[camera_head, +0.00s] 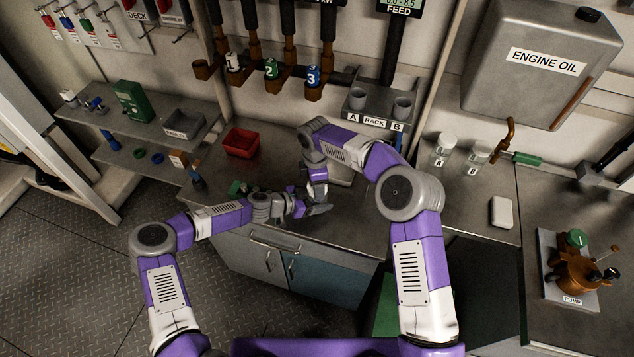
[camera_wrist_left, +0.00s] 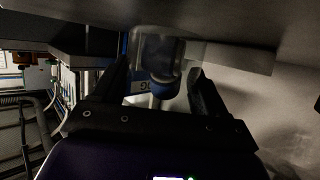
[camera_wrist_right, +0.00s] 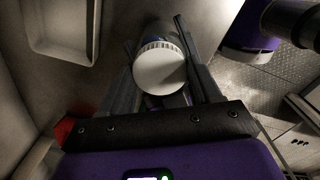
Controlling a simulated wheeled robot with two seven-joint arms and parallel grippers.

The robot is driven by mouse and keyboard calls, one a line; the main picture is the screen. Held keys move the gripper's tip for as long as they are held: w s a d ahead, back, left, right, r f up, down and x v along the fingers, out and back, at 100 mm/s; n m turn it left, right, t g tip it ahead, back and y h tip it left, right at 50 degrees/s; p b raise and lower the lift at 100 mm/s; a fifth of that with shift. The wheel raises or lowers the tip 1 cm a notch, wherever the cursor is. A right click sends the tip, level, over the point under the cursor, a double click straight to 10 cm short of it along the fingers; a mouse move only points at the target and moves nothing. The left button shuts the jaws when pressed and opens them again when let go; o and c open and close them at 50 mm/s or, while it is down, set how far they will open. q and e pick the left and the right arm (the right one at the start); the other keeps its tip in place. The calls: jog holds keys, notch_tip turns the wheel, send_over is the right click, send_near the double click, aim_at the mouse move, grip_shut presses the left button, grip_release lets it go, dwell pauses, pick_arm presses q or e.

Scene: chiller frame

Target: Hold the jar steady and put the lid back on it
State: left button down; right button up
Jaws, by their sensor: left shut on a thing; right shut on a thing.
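My left gripper (camera_head: 318,209) reaches over the steel counter from the left. In the left wrist view its fingers (camera_wrist_left: 160,85) are shut on the clear jar (camera_wrist_left: 160,52), which looks dark blue inside. My right gripper comes down from above beside the left one; its tips are hidden in the head view. In the right wrist view its fingers (camera_wrist_right: 180,60) are shut on the white ribbed lid (camera_wrist_right: 160,72).
A pale tray (camera_head: 343,178) lies partly behind my right arm. A red bin (camera_head: 241,142) stands at the counter's back left. Two lidded jars (camera_head: 442,150) (camera_head: 477,157) stand to the right. The rack (camera_head: 378,120) is behind. The counter front (camera_head: 362,235) is clear.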

jog(key=shift+m, duration=1)
jog(key=o, duration=1.2)
jog(key=shift+r, duration=2.3)
jog(key=shift+c, duration=0.5)
